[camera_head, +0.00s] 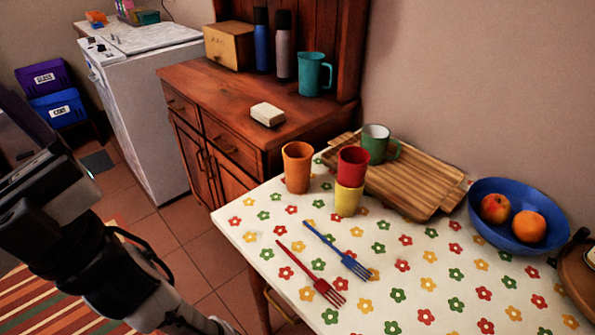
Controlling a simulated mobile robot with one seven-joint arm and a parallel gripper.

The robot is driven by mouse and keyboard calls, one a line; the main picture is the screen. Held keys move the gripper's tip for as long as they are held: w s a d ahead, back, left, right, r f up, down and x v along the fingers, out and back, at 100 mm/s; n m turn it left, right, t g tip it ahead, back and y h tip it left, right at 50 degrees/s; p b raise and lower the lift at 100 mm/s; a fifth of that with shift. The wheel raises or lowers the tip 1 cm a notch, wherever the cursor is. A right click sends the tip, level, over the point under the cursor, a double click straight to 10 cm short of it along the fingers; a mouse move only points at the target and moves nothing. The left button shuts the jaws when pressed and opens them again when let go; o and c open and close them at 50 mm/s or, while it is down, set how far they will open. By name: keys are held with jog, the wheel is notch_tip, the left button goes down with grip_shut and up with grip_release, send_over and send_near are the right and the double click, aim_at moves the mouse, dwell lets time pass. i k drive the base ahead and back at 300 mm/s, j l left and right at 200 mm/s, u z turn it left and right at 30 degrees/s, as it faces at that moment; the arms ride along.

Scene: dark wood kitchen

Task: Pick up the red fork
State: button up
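The red fork (311,275) lies flat on the table with the flowered cloth (440,317). Its handle points to the upper left and its tines to the lower right. A blue fork (337,251) lies beside it, a little farther back and roughly parallel, with a gap between them. My dark arm is at the left of the view, over the floor and left of the table, well apart from the red fork. I cannot make out the fingertips of my gripper, so whether it is open or shut does not show.
Orange (297,168), red (353,164) and yellow (348,200) cups stand behind the forks. A wooden board (415,184) with a green mug (376,143) lies behind them. A blue fruit bowl (488,236) is at right. The cloth around the forks is mostly clear.

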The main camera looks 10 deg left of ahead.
aim_at(321, 285)
jog(key=l+u, duration=0.15)
jog(key=u, duration=0.25)
jog(key=k+l+u, duration=0.15)
jog(key=u, duration=0.2)
jog(key=l+u, duration=0.15)
jog(key=u, duration=0.25)
jog(key=k+j, duration=0.05)
